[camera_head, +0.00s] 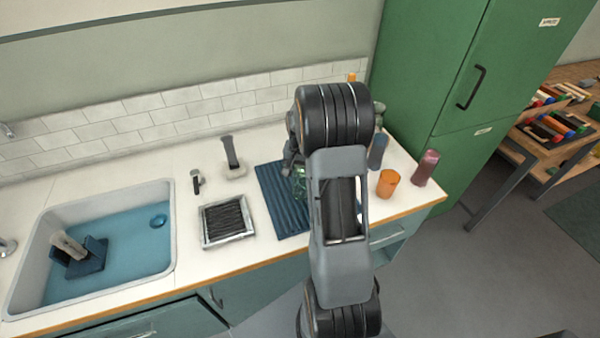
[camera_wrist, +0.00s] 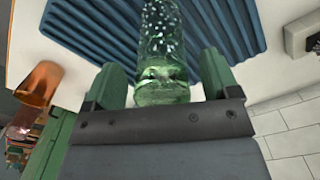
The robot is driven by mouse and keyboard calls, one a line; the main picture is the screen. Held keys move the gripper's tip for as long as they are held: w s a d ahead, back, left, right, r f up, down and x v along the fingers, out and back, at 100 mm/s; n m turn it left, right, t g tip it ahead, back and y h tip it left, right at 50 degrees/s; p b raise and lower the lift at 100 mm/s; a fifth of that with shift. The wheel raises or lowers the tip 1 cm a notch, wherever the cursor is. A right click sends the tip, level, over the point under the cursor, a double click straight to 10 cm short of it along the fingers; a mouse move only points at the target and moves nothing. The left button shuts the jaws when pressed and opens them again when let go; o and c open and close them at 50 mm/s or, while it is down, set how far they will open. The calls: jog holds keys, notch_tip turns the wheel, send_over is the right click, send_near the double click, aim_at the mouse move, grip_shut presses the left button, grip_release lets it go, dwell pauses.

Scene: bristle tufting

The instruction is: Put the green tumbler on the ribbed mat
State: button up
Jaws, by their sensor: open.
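The green tumbler (camera_wrist: 163,42) is clear, speckled glass. In the wrist view it sits between the two fingers of my gripper (camera_wrist: 162,75), with a gap at each side. My gripper is open around it. The blue ribbed mat (camera_wrist: 100,30) shows behind and around the tumbler. In the head view the tumbler (camera_head: 299,182) appears over the right part of the mat (camera_head: 277,200), partly hidden by my arm. Its contact with the mat cannot be made out. My gripper's fingers are mostly hidden in the head view.
An orange cup (camera_head: 388,183), a dark red tumbler (camera_head: 425,168) and a blue-grey one (camera_head: 377,151) stand right of my arm. A tray with dark bristles (camera_head: 228,220) and a brush on a block (camera_head: 232,160) lie left. The sink (camera_head: 105,245) is further left.

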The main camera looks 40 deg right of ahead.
notch_tip(320, 180, up, 10)
jog(key=shift+f+b, duration=0.2)
jog(key=shift+b, duration=0.1)
jog(key=s+a+r+n+t, duration=0.2)
jog(key=s+a+n, duration=0.2)
jog(key=s+a, duration=0.3)
jog(key=s+a+r+n+t, duration=0.2)
jog(key=s+a+n, duration=0.3)
jog(key=s+a, duration=0.3)
jog(key=a+r, duration=0.1)
jog(key=a, duration=0.3)
jog(key=shift+s+r, duration=0.2)
jog(key=shift+a, duration=0.1)
jog(key=shift+c, duration=0.3)
